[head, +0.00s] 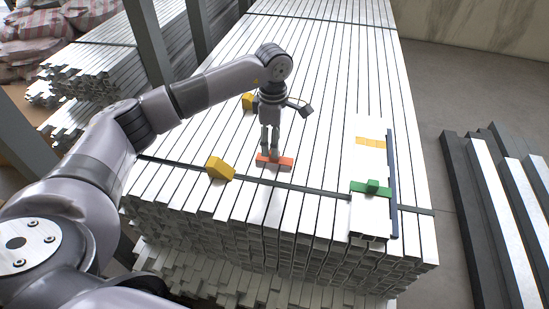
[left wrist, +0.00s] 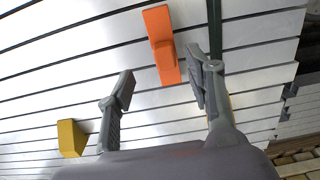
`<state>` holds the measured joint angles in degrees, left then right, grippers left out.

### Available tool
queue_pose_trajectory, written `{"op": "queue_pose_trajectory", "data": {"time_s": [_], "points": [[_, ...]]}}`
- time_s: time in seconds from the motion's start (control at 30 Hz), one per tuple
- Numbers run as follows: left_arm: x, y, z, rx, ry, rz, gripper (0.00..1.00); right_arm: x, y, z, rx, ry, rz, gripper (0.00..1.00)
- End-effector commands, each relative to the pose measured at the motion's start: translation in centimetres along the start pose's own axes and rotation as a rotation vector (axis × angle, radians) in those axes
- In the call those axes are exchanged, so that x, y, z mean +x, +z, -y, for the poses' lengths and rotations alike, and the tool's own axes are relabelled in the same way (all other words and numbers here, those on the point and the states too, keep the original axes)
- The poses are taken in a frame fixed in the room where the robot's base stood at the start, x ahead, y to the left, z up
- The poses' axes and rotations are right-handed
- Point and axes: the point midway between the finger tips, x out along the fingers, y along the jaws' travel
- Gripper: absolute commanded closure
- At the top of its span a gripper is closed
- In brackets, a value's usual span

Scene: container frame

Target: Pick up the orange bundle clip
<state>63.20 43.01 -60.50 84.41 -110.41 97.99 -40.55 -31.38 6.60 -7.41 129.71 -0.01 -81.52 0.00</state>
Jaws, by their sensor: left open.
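The orange bundle clip (head: 284,163) lies on top of the stack of pale metal tubes, near the dark strap, with a small raised part at its middle. My left gripper (head: 270,153) points down right over it and hides part of it. In the left wrist view the orange clip (left wrist: 163,50) shows between and beyond the two fingers of my left gripper (left wrist: 163,82). The fingers stand apart with nothing held. I cannot tell whether they touch the clip. My right gripper is not in view.
A yellow block (head: 219,168) lies left of the clip, another yellow piece (head: 247,102) farther back. At right, a green clip (head: 371,188) and a yellow strip (head: 370,142) lie on a pale piece beside a dark bar (head: 392,180). Dark strap (head: 318,191) crosses the stack.

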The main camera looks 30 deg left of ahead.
Motion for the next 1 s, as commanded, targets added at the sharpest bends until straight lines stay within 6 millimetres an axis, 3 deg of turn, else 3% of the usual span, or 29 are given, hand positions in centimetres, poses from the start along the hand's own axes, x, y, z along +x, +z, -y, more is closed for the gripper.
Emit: {"op": "queue_pose_trajectory", "data": {"time_s": [0.4, 0.67, 1.0], "points": [[5.0, 0.6, 0.7, 0.000, -0.001, 0.000, 0.52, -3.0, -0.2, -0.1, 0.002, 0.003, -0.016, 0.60], [5.2, 0.6, 0.7, 0.000, 0.000, 0.000, 0.52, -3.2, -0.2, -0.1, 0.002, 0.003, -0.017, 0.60], [5.1, 0.7, 0.7, 0.000, 0.000, 0.000, 0.75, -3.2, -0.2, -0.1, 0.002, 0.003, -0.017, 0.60]]}}
